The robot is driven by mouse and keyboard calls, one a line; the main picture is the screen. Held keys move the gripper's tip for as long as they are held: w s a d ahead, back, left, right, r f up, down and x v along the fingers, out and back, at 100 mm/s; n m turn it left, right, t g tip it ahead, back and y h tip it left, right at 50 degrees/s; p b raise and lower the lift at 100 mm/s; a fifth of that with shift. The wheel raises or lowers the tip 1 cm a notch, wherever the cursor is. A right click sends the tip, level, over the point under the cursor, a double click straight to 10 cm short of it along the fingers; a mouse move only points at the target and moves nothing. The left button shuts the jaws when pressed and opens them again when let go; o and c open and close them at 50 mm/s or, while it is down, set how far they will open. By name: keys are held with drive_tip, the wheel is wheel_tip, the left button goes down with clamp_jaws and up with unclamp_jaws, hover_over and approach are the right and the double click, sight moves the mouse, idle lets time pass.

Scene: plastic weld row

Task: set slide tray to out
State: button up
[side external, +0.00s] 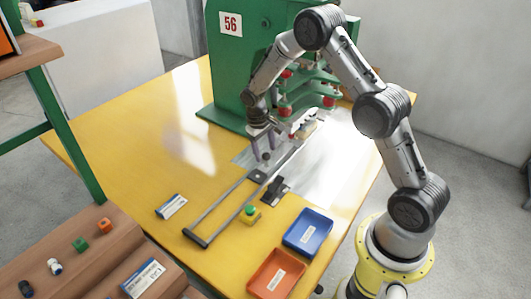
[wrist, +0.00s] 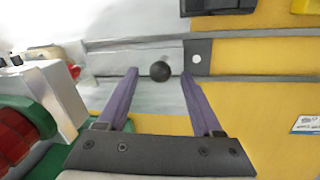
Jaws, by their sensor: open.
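The slide tray is a grey metal plate with a dark end piece (side external: 257,176), sitting on two rails toward the green press. The wrist view shows its dark end piece with a pale dot (wrist: 197,58) beside the plate. A dark round knob (wrist: 160,71) stands on the plate. My gripper (side external: 265,156) is over the tray, pointing down. Its two purple fingers are open on either side of the knob, with a visible gap to each finger in the wrist view (wrist: 160,73). Whether the fingertips reach below the knob's top I cannot tell.
The rails run empty to a dark end bar (side external: 195,238) at front left. Beside them are a black clamp-like part (side external: 274,190), a yellow box with a green button (side external: 248,214), a blue bin (side external: 308,231) and an orange bin (side external: 275,274). The green press (side external: 232,70) stands behind.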

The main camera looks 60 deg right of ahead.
drive_tip(key=shift+d+f, duration=0.15)
drive_tip(key=shift+f, duration=0.6)
drive_tip(key=shift+c, duration=0.3)
clamp_jaws()
drive_tip(key=shift+r, duration=0.1)
idle(0.6)
